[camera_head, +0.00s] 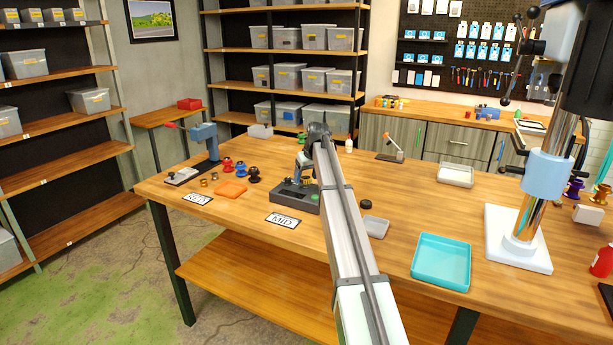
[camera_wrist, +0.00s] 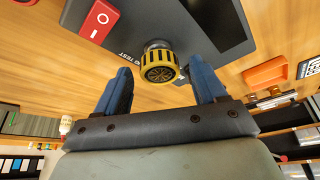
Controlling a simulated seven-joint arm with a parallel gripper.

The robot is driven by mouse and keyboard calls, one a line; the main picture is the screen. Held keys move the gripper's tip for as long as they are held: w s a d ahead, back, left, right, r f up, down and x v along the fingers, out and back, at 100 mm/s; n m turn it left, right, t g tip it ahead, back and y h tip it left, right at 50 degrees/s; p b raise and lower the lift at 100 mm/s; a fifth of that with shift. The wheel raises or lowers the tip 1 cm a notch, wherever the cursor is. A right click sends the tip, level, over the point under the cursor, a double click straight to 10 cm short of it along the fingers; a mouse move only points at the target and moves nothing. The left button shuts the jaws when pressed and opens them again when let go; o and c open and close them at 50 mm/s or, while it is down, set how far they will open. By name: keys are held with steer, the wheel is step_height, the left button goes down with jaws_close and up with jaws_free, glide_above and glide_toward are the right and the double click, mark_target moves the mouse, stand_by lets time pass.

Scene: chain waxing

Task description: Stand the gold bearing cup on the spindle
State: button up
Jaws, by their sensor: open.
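A round gold cup (camera_wrist: 160,70) with a ribbed rim and a dark, patterned face shows in the wrist view. It is at the end of a short silver-grey stub, apparently the spindle (camera_wrist: 157,44), on a dark grey test unit (camera_wrist: 178,15). Whether it is fully seated, I cannot tell. My gripper (camera_wrist: 161,72) is open, its two blue fingers on either side of the cup with visible gaps. In the head view the unit (camera_head: 301,204) stands mid-table, and my arm and gripper hide the cup and spindle.
Left of the unit are an orange tray (camera_head: 232,190), small brassy rings (camera_head: 214,177) and red (camera_head: 227,164), blue (camera_head: 241,168) and black (camera_head: 253,175) spools. A grey dish (camera_head: 376,228) and teal tray (camera_head: 441,262) lie right. The table's front is mostly clear.

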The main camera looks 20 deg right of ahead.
steer(key=shift+r, duration=0.1)
steer(key=v, duration=1.2)
